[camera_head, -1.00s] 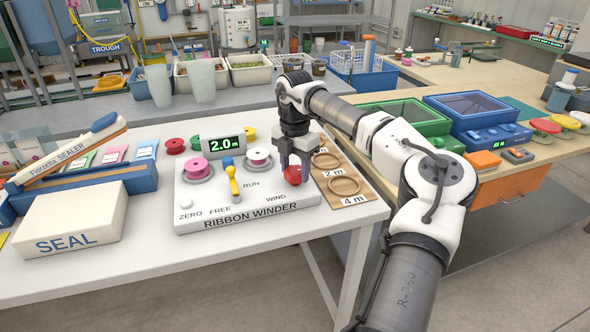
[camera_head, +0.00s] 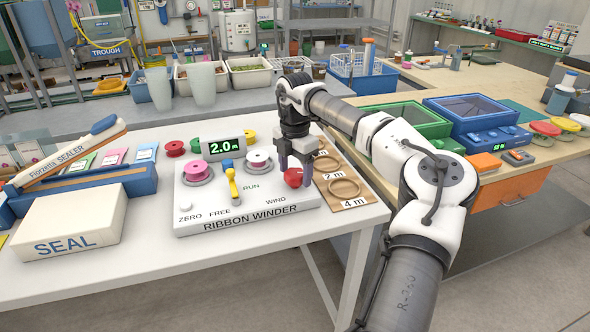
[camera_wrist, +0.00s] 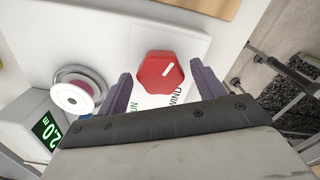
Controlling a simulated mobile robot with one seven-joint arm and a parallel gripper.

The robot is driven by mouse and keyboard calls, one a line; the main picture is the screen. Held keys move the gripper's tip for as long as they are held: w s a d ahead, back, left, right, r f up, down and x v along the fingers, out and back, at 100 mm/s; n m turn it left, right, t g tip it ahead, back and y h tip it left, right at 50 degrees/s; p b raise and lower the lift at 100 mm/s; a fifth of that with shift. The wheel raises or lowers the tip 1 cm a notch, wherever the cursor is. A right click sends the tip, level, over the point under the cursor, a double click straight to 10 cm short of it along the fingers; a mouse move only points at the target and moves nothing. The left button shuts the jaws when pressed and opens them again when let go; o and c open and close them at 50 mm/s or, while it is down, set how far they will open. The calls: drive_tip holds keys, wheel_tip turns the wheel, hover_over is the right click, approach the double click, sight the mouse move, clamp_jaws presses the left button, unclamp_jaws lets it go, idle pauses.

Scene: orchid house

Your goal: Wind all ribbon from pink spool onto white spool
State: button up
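The ribbon winder (camera_head: 250,208) is a white panel on the table. The pink spool (camera_head: 196,171) stands at its left; the white spool (camera_head: 258,160) stands right of the middle. In the wrist view, the white spool (camera_wrist: 76,91) shows a pink band under its flange. The display (camera_head: 223,147) reads 2.0 m. A yellow lever (camera_head: 233,184) stands between the FREE and RUN marks. My gripper (camera_head: 297,170) is over the red WIND knob (camera_head: 293,178). In the wrist view, its fingers are apart, with the red knob (camera_wrist: 160,73) between them and gaps at both sides.
A white SEAL box (camera_head: 70,226) and the ribbon sealer (camera_head: 85,187) stand at left. Red, green and yellow spools lie behind the winder. The table's front strip is clear.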

sight(295, 172)
drive_tip(key=shift+r, duration=0.1)
wheel_tip(295, 172, up, 14)
drive_tip(key=b, duration=0.1)
drive_tip(key=shift+f, duration=0.2)
idle(0.3)
